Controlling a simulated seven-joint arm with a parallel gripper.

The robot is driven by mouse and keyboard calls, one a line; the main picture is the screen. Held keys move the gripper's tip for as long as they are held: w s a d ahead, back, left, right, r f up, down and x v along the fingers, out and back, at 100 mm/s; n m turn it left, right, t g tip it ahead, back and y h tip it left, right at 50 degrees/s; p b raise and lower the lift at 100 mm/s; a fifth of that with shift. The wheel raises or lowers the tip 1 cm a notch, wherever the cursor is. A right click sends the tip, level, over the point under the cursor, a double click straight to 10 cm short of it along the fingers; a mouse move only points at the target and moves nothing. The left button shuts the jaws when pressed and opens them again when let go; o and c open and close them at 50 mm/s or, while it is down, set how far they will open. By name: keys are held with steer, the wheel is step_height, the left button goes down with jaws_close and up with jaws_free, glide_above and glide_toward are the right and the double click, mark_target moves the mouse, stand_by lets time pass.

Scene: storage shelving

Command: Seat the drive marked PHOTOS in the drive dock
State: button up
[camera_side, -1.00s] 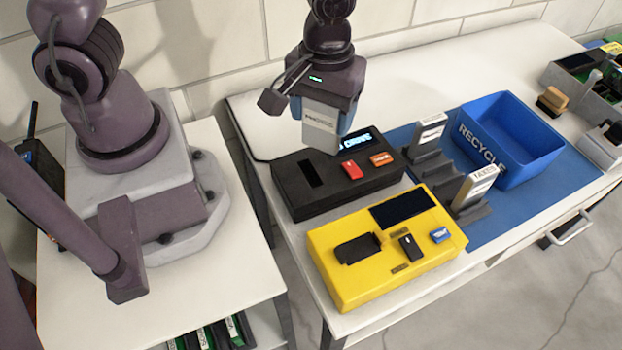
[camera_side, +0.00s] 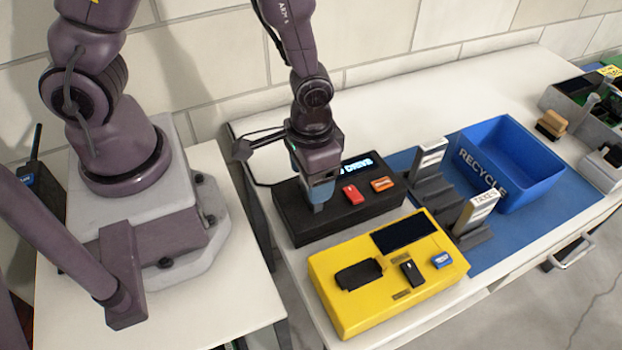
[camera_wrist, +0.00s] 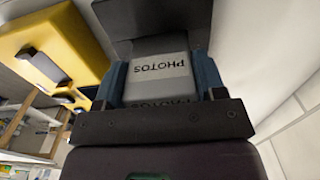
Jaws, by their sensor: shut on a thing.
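The drive marked PHOTOS (camera_wrist: 160,72) is a grey block with a white label, held between the blue fingers of my gripper (camera_side: 320,192) in the wrist view. My gripper is shut on it and points down over the slot end of the black drive dock (camera_side: 289,226). In the side view only a small grey bit of the drive (camera_side: 318,207) shows below the fingers, right at the slot. The drive looks upright and at least partly in the slot; how deep it sits is hidden. The dock has a lit display, a red button and an orange button.
A yellow unit (camera_side: 343,313) with a dark screen stands just in front of the dock. To the right, two labelled drives (camera_side: 431,152) (camera_side: 477,209) stand in grey holders on a blue mat (camera_side: 498,237). A blue RECYCLE bin (camera_side: 515,160) stands behind them. The table behind the dock is clear.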

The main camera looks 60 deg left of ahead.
steer(key=shift+f, duration=0.65)
steer(key=shift+f, duration=0.15)
steer(key=o, duration=1)
steer(key=shift+o, duration=0.2)
step_height(320, 180, up, 13)
steer(key=shift+a+f, duration=0.1)
steer(key=shift+f, duration=0.1)
steer(key=s+a+r+t, duration=0.2)
steer(key=s+a+r, duration=0.1)
steer(key=r, duration=0.5)
steer(key=s+a+r+t, duration=0.3)
steer(key=a+r, duration=0.1)
steer(key=r, duration=0.4)
steer(key=shift+a+t, duration=0.3)
